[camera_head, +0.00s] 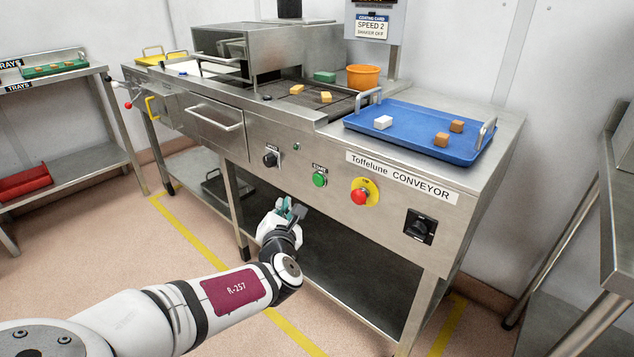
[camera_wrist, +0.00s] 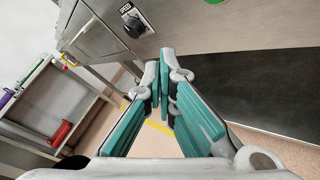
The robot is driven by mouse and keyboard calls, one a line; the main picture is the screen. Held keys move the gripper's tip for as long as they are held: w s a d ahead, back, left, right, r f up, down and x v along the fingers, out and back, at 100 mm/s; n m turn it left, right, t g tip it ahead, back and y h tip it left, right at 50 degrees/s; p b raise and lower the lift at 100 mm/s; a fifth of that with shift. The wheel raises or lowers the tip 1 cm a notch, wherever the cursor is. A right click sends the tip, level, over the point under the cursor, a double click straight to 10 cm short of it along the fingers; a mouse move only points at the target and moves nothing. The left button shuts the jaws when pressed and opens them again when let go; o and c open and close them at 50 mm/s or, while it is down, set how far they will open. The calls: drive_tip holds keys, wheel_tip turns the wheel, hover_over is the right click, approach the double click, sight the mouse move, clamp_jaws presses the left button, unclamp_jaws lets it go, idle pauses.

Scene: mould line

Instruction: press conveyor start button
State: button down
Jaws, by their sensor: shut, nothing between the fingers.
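The green start button (camera_head: 320,179) sits on the steel front panel of the conveyor (camera_head: 400,188), under a small label that seems to read START. Its lower edge barely shows at the top of the wrist view (camera_wrist: 212,2). My gripper (camera_head: 296,207) is below and left of the button in the head view, apart from the panel. Its teal fingers (camera_wrist: 163,90) are together and empty. A red button on a yellow plate (camera_head: 360,196) is to the right of the green one. A black speed knob (camera_head: 271,159) is to its left and also shows in the wrist view (camera_wrist: 134,25).
A black rotary switch (camera_head: 420,227) is at the panel's right. A blue tray (camera_head: 407,146) with several small blocks lies on top. A drawer handle (camera_head: 216,121) sticks out at left. A side table (camera_head: 614,225) stands at right. Open space lies under the conveyor.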

sight(318, 180)
drive_tip(key=w+d+b, duration=0.1)
drive_tip(key=w+d, duration=0.4)
drive_tip(key=w, duration=0.1)
drive_tip(key=shift+w+d, duration=0.15)
drive_tip(key=shift+w, duration=0.2)
drive_tip(key=shift+w+d, duration=0.15)
idle(1.3)
drive_tip(key=shift+w+d, duration=0.15)
